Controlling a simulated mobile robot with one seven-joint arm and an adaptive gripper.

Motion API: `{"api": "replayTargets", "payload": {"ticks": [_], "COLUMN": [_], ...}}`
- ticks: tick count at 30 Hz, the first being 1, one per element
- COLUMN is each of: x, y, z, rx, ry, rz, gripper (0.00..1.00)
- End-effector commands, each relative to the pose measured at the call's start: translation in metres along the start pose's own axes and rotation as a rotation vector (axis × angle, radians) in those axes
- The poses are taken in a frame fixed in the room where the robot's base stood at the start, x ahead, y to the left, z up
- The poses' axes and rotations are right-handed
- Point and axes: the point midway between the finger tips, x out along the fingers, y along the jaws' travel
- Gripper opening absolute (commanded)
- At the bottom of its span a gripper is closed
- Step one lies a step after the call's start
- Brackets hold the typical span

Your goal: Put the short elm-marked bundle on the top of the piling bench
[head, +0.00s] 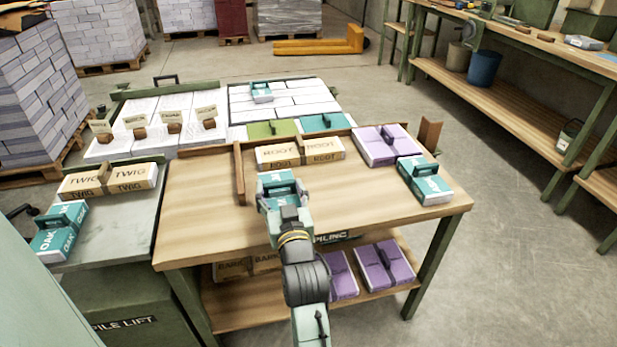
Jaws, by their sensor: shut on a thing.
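The piling bench (205,215) has a wooden top, and part of its front sign shows behind my arm. My gripper (283,190) is over the middle of the top, shut on a small teal bundle (272,177) with a dark handle. I cannot read the mark on this bundle, and my arm hides part of it. I cannot tell whether it touches the bench top. A second teal bundle (428,186) with white lettering too small to read lies at the right end of the top. No elm mark is legible.
A tan ROOT bundle (300,152) and a purple bundle (385,146) lie along the back of the top, right of a wooden divider (239,172). A TWIG bundle (110,180) and a teal OAK bundle (58,232) lie on the pile lift. The top's left and front are clear.

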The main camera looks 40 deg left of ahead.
Motion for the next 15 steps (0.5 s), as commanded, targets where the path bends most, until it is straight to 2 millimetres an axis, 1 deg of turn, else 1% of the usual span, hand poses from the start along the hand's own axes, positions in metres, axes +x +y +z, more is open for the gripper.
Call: {"api": "replayTargets", "payload": {"ticks": [1, 6, 9, 15], "x": [0.011, 0.041, 0.052, 0.065], "y": [0.011, 0.037, 0.046, 0.058], "z": [-0.003, 0.001, 0.004, 0.005], "rx": [0.002, 0.001, 0.001, 0.001], "ry": [0.002, 0.002, 0.003, 0.003], "rz": [0.004, 0.002, 0.001, 0.002], "gripper": [0.25, 0.25, 0.25, 0.25]}}
